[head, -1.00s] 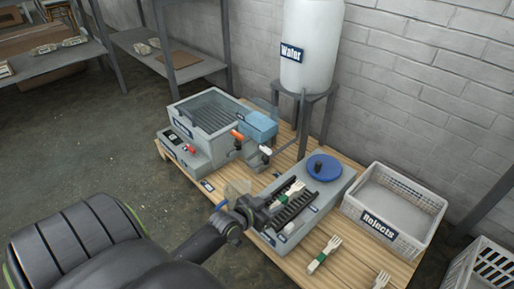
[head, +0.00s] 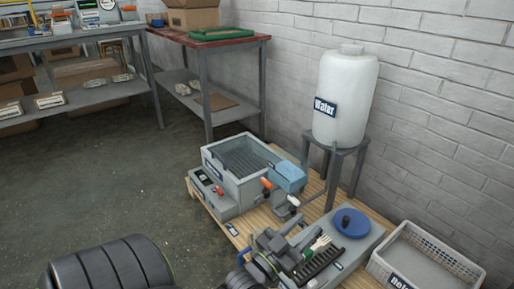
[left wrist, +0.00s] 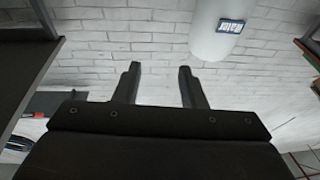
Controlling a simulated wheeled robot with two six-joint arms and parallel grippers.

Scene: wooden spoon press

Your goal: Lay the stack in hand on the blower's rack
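My left gripper (head: 280,246) is over the near-left end of a black ridged rack (head: 318,265) on a grey machine. In the left wrist view its two fingers (left wrist: 158,82) stand apart with nothing visible between them. White fork tines (head: 320,243) show at the rack, right of the gripper; the gripper hides part of that piece, and I cannot tell whether it is a stack. A grey tub machine (head: 243,160) with a dark slatted inside stands behind; its label is too small to read. My right gripper is out of view.
A blue round lid (head: 352,222) sits on the grey machine. The white water tank (head: 345,98) stands on a grey stand (head: 336,150) behind. A pale rejects basket (head: 425,258) is at the right. Grey shelves (head: 100,95) stand at the back left.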

